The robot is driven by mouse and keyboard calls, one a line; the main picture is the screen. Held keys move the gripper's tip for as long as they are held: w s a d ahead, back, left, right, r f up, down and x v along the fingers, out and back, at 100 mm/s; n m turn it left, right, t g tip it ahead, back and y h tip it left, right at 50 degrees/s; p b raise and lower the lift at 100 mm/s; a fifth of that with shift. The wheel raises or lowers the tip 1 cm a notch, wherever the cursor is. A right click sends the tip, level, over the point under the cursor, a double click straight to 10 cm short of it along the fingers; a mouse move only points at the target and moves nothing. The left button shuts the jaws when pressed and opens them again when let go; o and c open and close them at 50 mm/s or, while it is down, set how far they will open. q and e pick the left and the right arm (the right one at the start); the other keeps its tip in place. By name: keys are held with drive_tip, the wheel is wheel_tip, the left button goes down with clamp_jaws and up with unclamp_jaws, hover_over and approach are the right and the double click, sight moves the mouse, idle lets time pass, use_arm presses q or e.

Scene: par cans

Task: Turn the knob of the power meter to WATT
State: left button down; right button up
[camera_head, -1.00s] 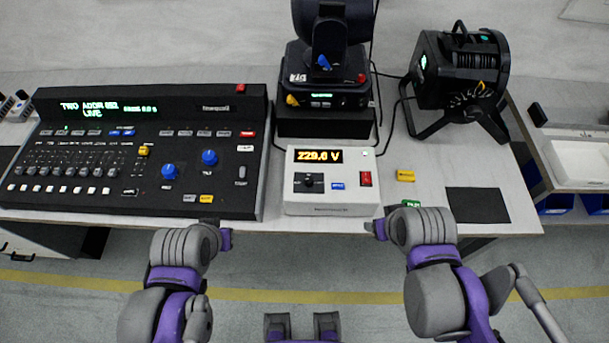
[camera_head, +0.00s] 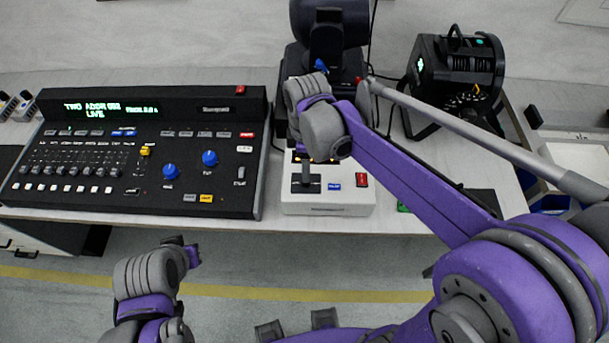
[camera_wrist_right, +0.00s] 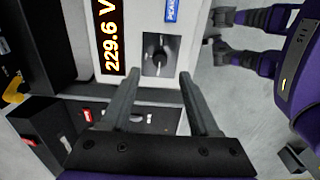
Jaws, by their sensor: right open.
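The power meter (camera_head: 345,208) is a white box near the table's front edge. Its orange display (camera_wrist_right: 109,40) reads 229.6 V in the right wrist view; in the head view my arm mostly covers it. The black knob (camera_wrist_right: 160,57) sits on a dark plate, its marker too small to read surely. My right gripper (camera_wrist_right: 160,78) points down over the knob with its fingers open. The knob appears between and slightly past the fingertips; contact cannot be seen. In the head view this gripper (camera_head: 305,180) hides the knob. My left gripper (camera_head: 192,255) hangs in front of the table, away from the meter.
A black lighting console (camera_head: 140,165) stands close left of the meter. A moving-head light (camera_head: 328,40) stands behind it and a black spotlight (camera_head: 458,75) at the back right. The meter's blue button (camera_head: 334,186) and red switch (camera_head: 361,180) lie right of the knob.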

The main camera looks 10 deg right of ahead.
wheel_tip(320, 180, down, 6)
drive_tip(key=shift+f, duration=0.1)
drive_tip(key=shift+c, duration=0.4)
clamp_jaws()
